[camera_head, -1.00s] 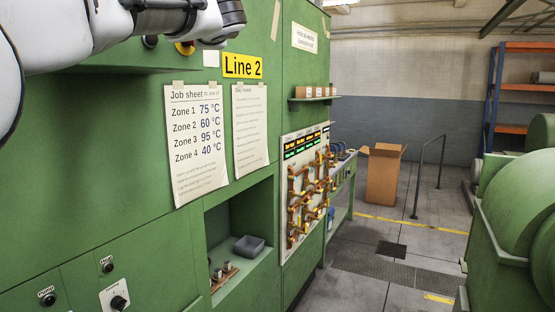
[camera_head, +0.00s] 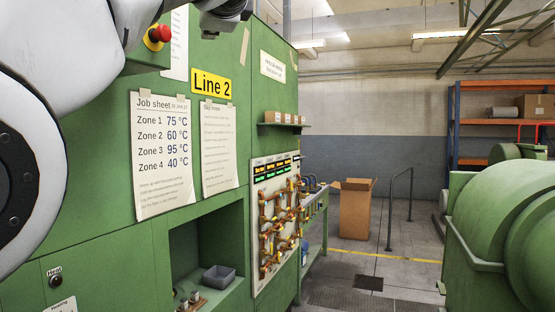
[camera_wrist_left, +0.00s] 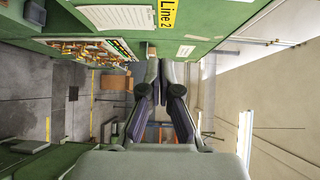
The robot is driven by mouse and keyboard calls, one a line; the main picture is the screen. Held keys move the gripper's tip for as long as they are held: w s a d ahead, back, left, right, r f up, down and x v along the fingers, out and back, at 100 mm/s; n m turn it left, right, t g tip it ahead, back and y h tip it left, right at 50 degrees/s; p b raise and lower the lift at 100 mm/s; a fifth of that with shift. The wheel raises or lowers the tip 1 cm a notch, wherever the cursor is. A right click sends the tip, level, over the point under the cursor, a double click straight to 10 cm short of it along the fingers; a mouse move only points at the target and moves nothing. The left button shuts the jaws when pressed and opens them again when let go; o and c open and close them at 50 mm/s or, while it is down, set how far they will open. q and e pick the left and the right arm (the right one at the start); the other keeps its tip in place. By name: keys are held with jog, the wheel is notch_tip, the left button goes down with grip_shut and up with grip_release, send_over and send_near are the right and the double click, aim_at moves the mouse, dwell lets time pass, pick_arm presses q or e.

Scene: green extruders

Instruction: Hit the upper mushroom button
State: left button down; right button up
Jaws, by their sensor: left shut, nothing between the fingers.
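A red mushroom button (camera_head: 159,34) on a yellow base sticks out from a green box at the top left of the machine front in the head view. It is the only mushroom button I can make out. My left arm crosses the upper left. Its dark wrist end (camera_head: 222,17) is at the top edge, to the right of the button in the picture and apart from it there; the fingertips are not clear in this view. In the left wrist view my left gripper (camera_wrist_left: 160,65) has its fingers together with nothing between them. The button does not show there. My right gripper is not in view.
The green machine wall carries a yellow Line 2 sign (camera_head: 211,86), a job sheet (camera_head: 163,155) and a second sheet. A recess below holds a grey bin (camera_head: 219,278). A pipe panel (camera_head: 275,225) and a cardboard box (camera_head: 355,210) are further back.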

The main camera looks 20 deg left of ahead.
pick_arm(q)
jog(key=w+f+h, duration=0.1)
jog(key=w+f, duration=0.4)
jog(key=f, duration=0.4)
jog(key=w+d+f+m+g+h+b, duration=0.1)
jog(key=w+f+h, duration=0.1)
jog(key=w+f, duration=0.4)
jog(key=w+f+m+h+b, duration=0.1)
jog(key=w+f, duration=0.4)
jog(key=f, duration=0.9)
jog(key=shift+w+d+f+g+h, duration=0.15)
jog(key=shift+w+f+g+h, duration=0.1)
jog(key=shift+w+g+h, duration=0.25)
jog(key=shift+s, duration=0.15)
